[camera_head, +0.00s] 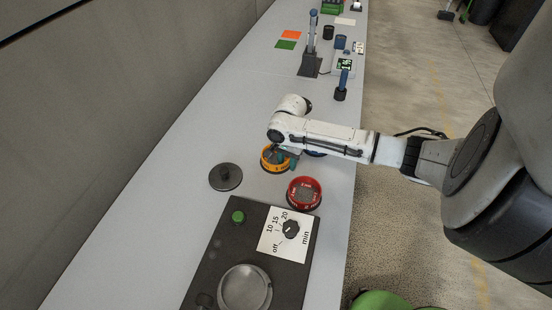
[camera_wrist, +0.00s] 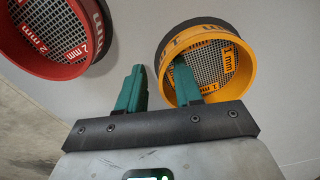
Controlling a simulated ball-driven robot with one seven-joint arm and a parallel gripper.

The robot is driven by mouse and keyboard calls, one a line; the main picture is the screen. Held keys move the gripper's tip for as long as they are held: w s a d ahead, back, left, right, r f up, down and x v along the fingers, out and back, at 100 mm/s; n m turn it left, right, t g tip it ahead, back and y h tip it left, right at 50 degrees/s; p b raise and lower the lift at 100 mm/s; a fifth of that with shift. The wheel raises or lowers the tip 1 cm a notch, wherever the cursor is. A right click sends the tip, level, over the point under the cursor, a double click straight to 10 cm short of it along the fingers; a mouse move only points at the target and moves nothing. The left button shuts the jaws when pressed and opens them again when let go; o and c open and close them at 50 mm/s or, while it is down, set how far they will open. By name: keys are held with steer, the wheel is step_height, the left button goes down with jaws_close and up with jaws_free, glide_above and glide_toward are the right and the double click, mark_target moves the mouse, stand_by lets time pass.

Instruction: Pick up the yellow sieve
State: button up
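The yellow sieve (camera_head: 265,163), marked 1 mm, sits on the grey table, partly hidden under my wrist in the head view. In the wrist view the yellow sieve (camera_wrist: 247,88) fills the upper right, its round mesh facing the camera. My gripper (camera_wrist: 159,76) has two green fingers set apart. One finger reaches inside the sieve's ring over the mesh, the other is outside its left edge, so the near-left wall lies between them. A gap shows beside the outer finger. In the head view the green fingers of my gripper (camera_head: 287,161) are at the sieve.
A red sieve (camera_head: 304,193), marked 2 mm, stands close by, also in the wrist view (camera_wrist: 30,55). A blue rim (camera_head: 316,154) shows under my arm. A dark round lid (camera_head: 225,177) lies left. A shaker with a dial (camera_head: 291,229) stands in front. Bare table lies behind.

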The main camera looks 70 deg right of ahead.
jaws_close()
steer(key=shift+a, duration=0.1)
stand_by(0.6)
